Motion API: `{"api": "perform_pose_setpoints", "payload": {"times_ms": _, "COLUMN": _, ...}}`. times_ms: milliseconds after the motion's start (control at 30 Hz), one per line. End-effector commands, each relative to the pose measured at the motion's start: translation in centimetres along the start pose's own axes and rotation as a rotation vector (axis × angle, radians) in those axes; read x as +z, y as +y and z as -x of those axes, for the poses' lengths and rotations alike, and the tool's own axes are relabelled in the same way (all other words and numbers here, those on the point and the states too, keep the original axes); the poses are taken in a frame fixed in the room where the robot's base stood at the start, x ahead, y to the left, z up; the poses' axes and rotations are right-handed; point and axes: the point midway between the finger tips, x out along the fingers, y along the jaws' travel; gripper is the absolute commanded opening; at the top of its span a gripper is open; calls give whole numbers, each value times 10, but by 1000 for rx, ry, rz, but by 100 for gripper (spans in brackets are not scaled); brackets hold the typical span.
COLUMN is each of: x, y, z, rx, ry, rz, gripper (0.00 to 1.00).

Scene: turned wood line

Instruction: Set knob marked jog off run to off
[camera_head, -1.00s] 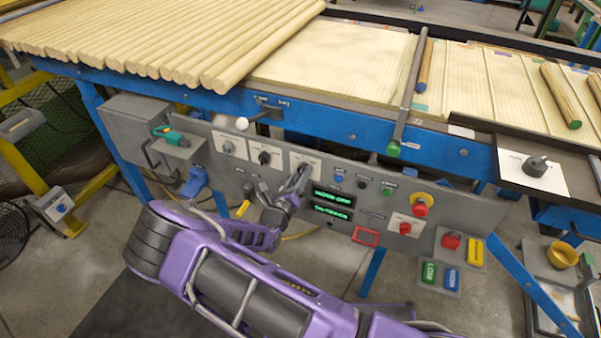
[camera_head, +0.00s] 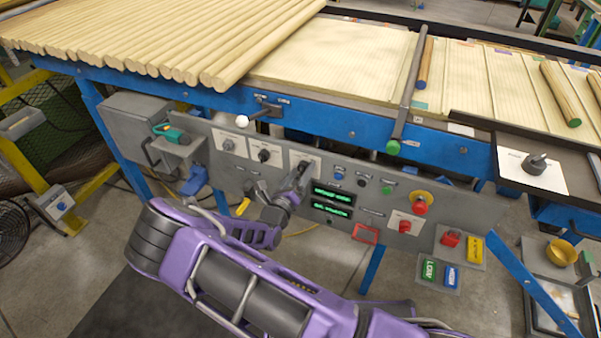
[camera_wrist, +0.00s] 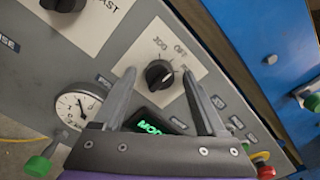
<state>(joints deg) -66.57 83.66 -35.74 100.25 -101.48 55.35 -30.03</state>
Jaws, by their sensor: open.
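The black knob (camera_wrist: 159,74) sits on a white plate (camera_wrist: 139,65) lettered JOG and OFF, with a third label partly hidden behind a fingertip. A pale mark shows on the knob's right side, toward that third label. My gripper (camera_wrist: 158,73) is open, with one finger either side of the knob in the wrist view. I cannot tell whether either finger touches it. In the head view my gripper (camera_head: 300,174) is at the panel in front of the knob's plate (camera_head: 314,160), and it hides the knob.
Another knob (camera_wrist: 62,3) and a round gauge (camera_wrist: 75,108) are close by on the grey panel. A green-lit display (camera_head: 333,195) is just right of my gripper. A red button (camera_head: 420,208) is farther right. A white-tipped lever (camera_head: 242,121) juts out above.

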Motion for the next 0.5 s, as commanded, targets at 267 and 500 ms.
{"api": "perform_pose_setpoints", "payload": {"times_ms": 267, "x": 1, "y": 1, "z": 22, "rx": 2, "ry": -1, "rz": 0, "gripper": 74}}
{"api": "perform_pose_setpoints", "payload": {"times_ms": 500, "x": 1, "y": 1, "z": 80, "rx": 4, "ry": -1, "rz": 0, "gripper": 74}}
